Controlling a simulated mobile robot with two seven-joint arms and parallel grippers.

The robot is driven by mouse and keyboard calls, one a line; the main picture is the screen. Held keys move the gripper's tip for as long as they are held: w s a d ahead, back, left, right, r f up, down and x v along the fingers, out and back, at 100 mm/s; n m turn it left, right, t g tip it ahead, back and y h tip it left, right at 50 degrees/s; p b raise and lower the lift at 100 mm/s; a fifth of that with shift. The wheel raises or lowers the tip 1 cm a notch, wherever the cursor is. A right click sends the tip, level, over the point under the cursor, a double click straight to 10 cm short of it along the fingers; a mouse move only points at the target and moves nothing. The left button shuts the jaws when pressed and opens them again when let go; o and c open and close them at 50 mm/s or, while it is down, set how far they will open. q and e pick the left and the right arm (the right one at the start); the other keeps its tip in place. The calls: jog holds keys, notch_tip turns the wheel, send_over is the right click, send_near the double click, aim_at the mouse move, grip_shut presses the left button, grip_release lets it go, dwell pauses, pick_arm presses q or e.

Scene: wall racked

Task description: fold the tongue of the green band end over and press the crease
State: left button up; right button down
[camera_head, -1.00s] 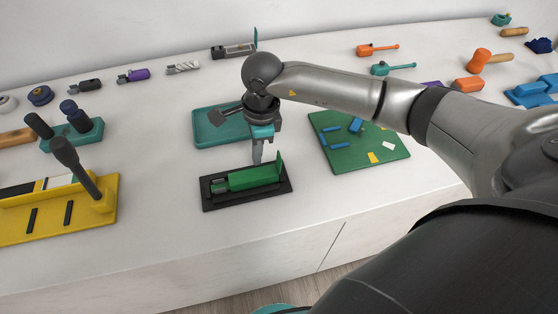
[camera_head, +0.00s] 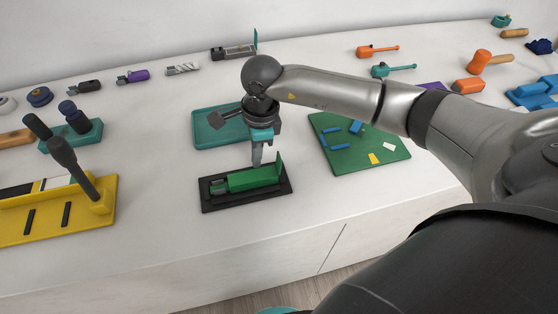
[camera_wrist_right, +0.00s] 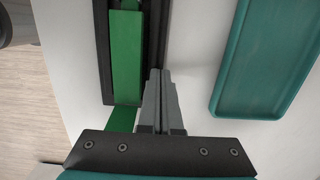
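The green band end (camera_head: 250,179) lies in a black tray-like base (camera_head: 221,204) on the white counter. Its tongue (camera_head: 279,166) stands upright at the right end of the band. In the right wrist view the band (camera_wrist_right: 126,58) runs up the picture, with the tongue (camera_wrist_right: 122,119) at its near end. My right gripper (camera_head: 257,163) points down just behind the band, near the tongue. In the wrist view its fingers (camera_wrist_right: 158,75) are together with nothing between them, beside the base's edge. Whether they touch the base is unclear. My left gripper is not in view.
A teal tray (camera_head: 197,139) stands behind the band; it also shows in the wrist view (camera_wrist_right: 222,105). A green board (camera_head: 345,164) with blue pieces lies to the right. A yellow fixture (camera_head: 100,219) with a dark lever stands to the left. The counter in front is clear.

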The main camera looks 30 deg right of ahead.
jog(key=shift+s, duration=0.1)
notch_tip(320, 180, up, 7)
jog(key=p, duration=0.4)
jog(key=shift+d+p, duration=0.35)
jog(key=shift+f, duration=0.1)
